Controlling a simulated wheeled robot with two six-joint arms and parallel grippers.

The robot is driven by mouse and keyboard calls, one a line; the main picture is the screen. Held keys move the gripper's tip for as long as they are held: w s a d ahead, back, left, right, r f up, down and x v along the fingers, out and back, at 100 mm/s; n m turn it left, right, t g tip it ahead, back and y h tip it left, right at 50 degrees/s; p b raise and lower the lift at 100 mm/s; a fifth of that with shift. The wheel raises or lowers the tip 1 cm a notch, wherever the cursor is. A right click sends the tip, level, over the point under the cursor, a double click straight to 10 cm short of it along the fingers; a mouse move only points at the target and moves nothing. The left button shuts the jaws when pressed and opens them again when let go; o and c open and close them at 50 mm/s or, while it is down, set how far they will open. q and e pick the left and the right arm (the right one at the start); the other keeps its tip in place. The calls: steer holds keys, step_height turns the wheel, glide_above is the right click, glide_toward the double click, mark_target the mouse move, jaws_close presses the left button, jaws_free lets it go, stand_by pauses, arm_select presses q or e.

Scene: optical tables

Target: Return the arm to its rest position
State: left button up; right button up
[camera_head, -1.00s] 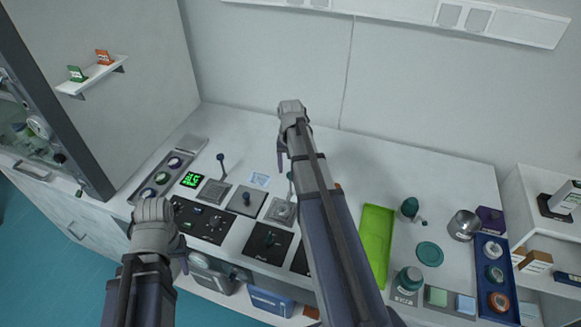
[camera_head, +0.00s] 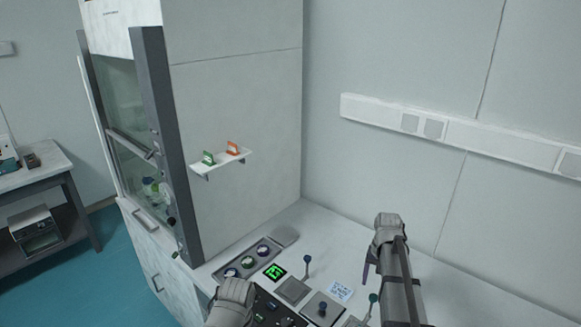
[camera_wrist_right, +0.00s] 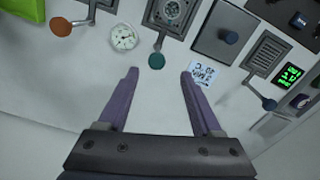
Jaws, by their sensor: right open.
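My right gripper (camera_head: 368,268) is above the back of the white bench on the right side of the head view. In the right wrist view its two purple fingers (camera_wrist_right: 155,100) are apart with nothing between them. A teal-knobbed lever (camera_wrist_right: 157,61) shows just beyond the fingertips, and I cannot tell its distance from them. My left arm (camera_head: 232,300) shows at the bottom of the head view, over the bench's front; its fingers are hidden.
The bench holds a green display (camera_head: 275,272), a tray of dials (camera_head: 247,260), levers and a note card (camera_head: 340,290). A dial gauge (camera_wrist_right: 124,37) is near the right gripper. A fume hood (camera_head: 235,110) with a small shelf (camera_head: 221,163) stands at the left.

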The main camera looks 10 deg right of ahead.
steer(key=s+a+f+n+b, duration=0.1)
steer(key=s+a+n, duration=0.2)
steer(key=a, duration=0.7)
steer(key=s+a+f+n+b, duration=0.2)
steer(key=s+a+n, duration=0.2)
steer(key=s+a, duration=0.4)
steer(key=s+a+f+n+h+b, duration=0.1)
steer(key=s+a+n, duration=0.2)
steer(key=a, duration=0.9)
steer(key=shift+s+f+n+b, duration=0.3)
steer(key=shift+s+f+b, duration=0.05)
steer(key=shift+s, duration=0.8)
